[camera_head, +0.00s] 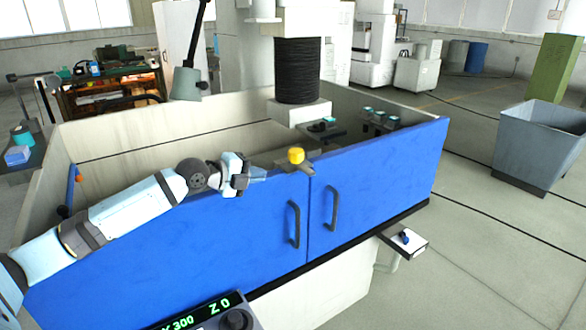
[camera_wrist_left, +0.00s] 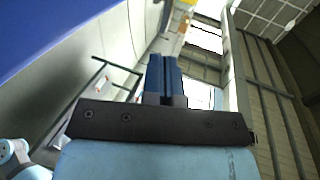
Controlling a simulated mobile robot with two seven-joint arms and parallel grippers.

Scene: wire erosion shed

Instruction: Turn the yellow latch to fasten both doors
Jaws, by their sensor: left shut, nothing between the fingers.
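The yellow latch (camera_head: 296,156) sits on the top edge of the two blue doors, near the seam. A brownish lever part (camera_head: 305,168) shows just below and right of its yellow knob. The left door (camera_head: 200,240) and right door (camera_head: 385,180) stand edge to edge, each with a dark upright handle. My left gripper (camera_head: 259,175) is just left of the latch, above the left door's top edge, with a gap between them. Its blue fingers are together and empty; they also show in the left wrist view (camera_wrist_left: 163,75). My right gripper is not in view.
Behind the doors is a pale open tank (camera_head: 130,140) with a black ribbed column (camera_head: 298,70) over it. A grey lamp (camera_head: 188,82) stands at the back left. A control panel (camera_head: 205,315) is at the bottom front. A grey bin (camera_head: 535,150) stands on the right floor.

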